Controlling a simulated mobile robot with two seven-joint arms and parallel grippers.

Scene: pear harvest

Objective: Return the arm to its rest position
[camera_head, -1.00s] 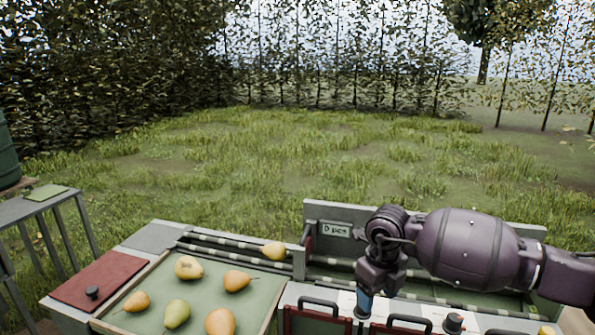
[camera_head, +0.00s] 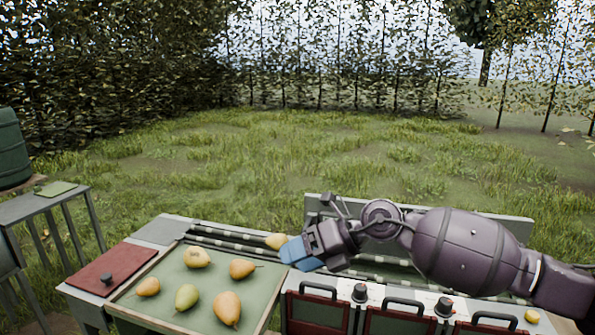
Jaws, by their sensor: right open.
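My right arm comes in from the right edge. Its right gripper (camera_head: 298,254) points left with blue fingertips, above the near side of the conveyor. It is open, and I see no pear between its fingers. A pear (camera_head: 275,241) on the conveyor lies just beyond the fingertips, partly covered by them; I cannot tell whether they touch. Several pears lie in the green tray (camera_head: 157,311), among them a green one (camera_head: 187,297) and a yellow one (camera_head: 227,308). My left gripper is not in view.
The conveyor (camera_head: 215,239) runs behind the tray, with a grey back panel (camera_head: 480,221). Lidded bins with dark handles (camera_head: 319,288) stand at the front right. A small yellow fruit (camera_head: 532,316) lies at lower right. A red board (camera_head: 110,272) is left of the tray.

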